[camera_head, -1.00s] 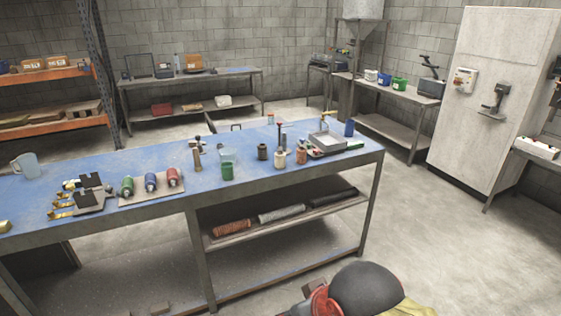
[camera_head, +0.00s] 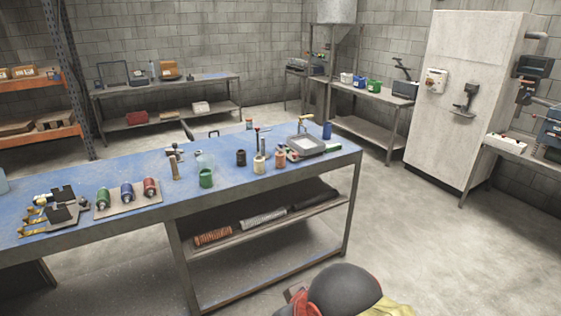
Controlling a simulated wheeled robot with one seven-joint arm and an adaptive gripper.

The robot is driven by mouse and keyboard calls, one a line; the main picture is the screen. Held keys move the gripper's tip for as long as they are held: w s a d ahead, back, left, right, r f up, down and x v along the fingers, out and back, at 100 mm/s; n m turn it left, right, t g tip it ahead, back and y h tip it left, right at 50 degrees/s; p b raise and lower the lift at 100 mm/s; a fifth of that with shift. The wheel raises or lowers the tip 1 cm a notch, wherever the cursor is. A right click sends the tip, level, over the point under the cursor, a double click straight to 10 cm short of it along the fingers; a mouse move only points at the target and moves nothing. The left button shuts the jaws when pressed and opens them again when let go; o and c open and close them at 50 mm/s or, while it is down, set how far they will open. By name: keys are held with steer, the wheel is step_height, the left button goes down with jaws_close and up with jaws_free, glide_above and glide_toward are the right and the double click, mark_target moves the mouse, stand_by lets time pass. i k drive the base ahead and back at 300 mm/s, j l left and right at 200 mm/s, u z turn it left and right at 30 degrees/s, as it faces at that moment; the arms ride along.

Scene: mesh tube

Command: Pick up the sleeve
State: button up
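Three long tube-like pieces lie in a row on the lower shelf (camera_head: 262,238) of the blue-topped workbench. One is a copper-orange ribbed tube (camera_head: 213,236) at the left. The middle one is a silver-grey mesh tube (camera_head: 264,218). The right one is a black tube (camera_head: 314,196), partly in shadow under the top. I cannot tell which of them is the sleeve. My gripper is not in view.
The blue workbench top (camera_head: 235,190) overhangs the shelf. It holds a green cup (camera_head: 206,178), a grey tray (camera_head: 306,147), several spools and small tools. A bench leg (camera_head: 182,272) stands left of the copper tube. Open floor (camera_head: 420,240) lies to the right.

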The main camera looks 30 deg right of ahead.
mark_target(241, 153)
steer(key=i+j+z, duration=0.2)
steer(key=i+j, duration=0.15)
steer(key=i, duration=0.4)
steer(key=i+j+z, duration=0.25)
steer(key=i+j, duration=0.15)
steer(key=i, duration=0.35)
steer(key=i+j+z, duration=0.2)
steer(key=i+j, duration=0.4)
steer(key=i, duration=0.1)
